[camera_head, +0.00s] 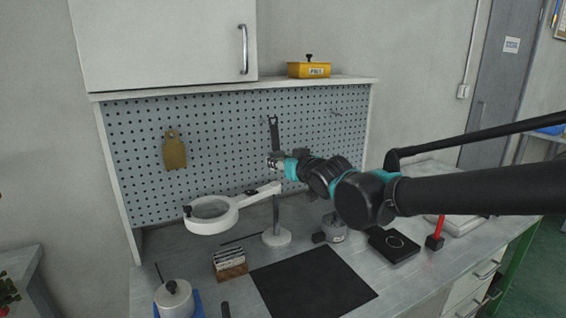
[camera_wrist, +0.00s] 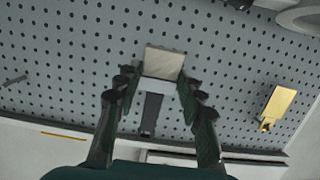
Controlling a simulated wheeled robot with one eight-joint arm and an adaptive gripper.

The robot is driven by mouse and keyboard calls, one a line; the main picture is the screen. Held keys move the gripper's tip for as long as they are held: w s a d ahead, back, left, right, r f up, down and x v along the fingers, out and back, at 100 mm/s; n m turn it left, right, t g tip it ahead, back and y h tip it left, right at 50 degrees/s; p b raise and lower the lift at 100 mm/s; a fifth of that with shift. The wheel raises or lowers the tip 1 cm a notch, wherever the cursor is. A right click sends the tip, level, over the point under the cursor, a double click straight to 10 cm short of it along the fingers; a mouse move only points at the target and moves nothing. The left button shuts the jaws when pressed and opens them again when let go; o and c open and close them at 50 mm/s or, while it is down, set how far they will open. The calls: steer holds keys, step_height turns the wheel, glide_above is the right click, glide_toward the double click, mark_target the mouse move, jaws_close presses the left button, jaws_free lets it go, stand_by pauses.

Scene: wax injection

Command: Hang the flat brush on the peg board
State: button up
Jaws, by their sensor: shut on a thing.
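The flat brush shows in the wrist view with pale bristles (camera_wrist: 165,62), a grey metal band and a black handle (camera_wrist: 151,112). My gripper (camera_wrist: 158,82) is shut on it around the band. In the head view the brush (camera_head: 274,132) stands upright, handle up, in front of the peg board (camera_head: 225,120), and my gripper (camera_head: 277,160) holds its lower end. A small peg shows by the handle's top; I cannot tell whether the handle is on it. Another bare peg (camera_head: 336,113) sticks out further right.
A tan scraper (camera_head: 174,151) hangs at the board's left. A yellow box (camera_head: 309,69) sits on the shelf above. A black mat (camera_head: 312,282), a jar (camera_head: 334,228) and other tools lie on the bench.

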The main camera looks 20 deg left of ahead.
mark_target(278, 158)
steer(key=shift+x, duration=1.65)
steer(key=shift+w+a+r, duration=0.15)
steer(key=shift+w+a, duration=0.15)
steer(key=shift+a, duration=0.05)
jaws_close()
steer(key=shift+f+x, duration=0.2)
steer(key=shift+x, duration=1.2)
steer(key=o, duration=1.2)
jaws_free()
